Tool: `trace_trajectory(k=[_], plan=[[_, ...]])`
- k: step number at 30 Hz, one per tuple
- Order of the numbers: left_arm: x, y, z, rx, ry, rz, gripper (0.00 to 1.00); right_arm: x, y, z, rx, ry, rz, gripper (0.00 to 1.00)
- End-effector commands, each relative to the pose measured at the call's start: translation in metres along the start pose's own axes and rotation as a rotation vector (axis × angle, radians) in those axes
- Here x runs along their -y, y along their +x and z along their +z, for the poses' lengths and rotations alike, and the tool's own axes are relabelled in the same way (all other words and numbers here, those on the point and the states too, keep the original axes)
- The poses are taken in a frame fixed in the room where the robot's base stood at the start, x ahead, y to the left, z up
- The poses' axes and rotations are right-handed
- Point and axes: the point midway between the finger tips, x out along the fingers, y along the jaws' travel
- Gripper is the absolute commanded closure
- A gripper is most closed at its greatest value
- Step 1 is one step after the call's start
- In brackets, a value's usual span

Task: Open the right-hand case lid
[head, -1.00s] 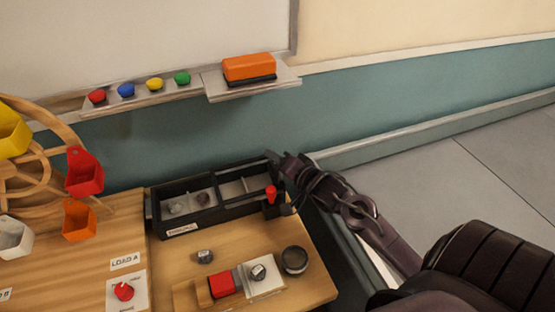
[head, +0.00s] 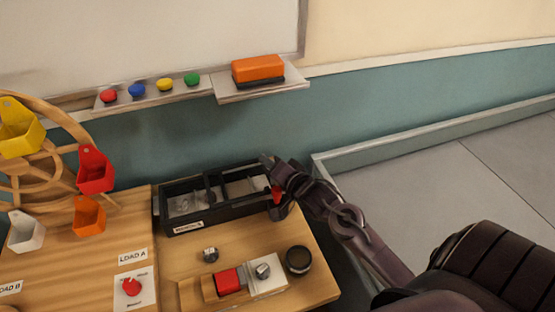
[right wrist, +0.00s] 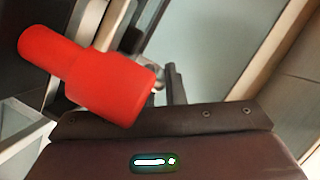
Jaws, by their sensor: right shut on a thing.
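The black case (head: 210,222) stands at the back of the wooden table, with a left and a right section under framed tops. The right-hand lid (head: 248,188) looks down or nearly down; its exact angle is hard to tell. A red knob (head: 277,195) is at the case's right end, partly covered by my right gripper (head: 275,180). My right gripper is shut on the red knob, which also shows large and close in the right wrist view (right wrist: 90,75). The fingertips are mostly hidden there. My left gripper is not in view.
On the table in front are a dark round pot (head: 298,260), a red block (head: 229,280), small metal knobs (head: 211,254) and a red dial (head: 132,287). A whiteboard ledge (head: 220,88) is above; floor is open at right.

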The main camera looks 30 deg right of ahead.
Motion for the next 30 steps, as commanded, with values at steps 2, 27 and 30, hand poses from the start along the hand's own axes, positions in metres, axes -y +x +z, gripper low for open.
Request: trace_trajectory(k=[2, 27, 30], plan=[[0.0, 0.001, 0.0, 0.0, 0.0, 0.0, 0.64, 0.0, 0.0, 0.0, 0.002, -0.002, 0.0, 1.0], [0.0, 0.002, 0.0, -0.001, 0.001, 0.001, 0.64, -0.002, -0.034, 0.001, 0.003, -0.001, 0.003, 0.68], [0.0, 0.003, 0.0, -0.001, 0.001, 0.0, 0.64, -0.002, -0.05, 0.001, 0.002, -0.002, 0.003, 0.68]])
